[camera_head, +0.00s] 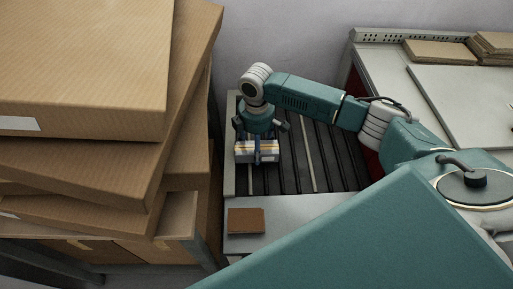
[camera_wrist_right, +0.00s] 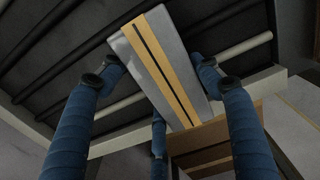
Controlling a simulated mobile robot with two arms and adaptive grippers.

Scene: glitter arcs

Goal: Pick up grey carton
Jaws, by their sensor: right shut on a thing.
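The grey carton (camera_head: 243,151) has a yellow band with a dark stripe. In the head view it is at the near left end of the dark roller bed, under my right gripper (camera_head: 257,143). In the right wrist view the carton (camera_wrist_right: 150,70) lies between the blue fingers of the right gripper (camera_wrist_right: 160,80), which is shut on it. Fingers touch it on both sides and a third finger is at its lower end. I cannot tell whether it is clear of the rollers. My left gripper does not show.
Large brown cardboard boxes (camera_head: 80,80) are stacked on the left, close to the roller bed (camera_head: 330,165). A small brown box (camera_head: 246,221) lies on the pale ledge in front of the rollers. A pale worktop (camera_head: 450,100) with flat cardboard (camera_head: 438,51) is at the right.

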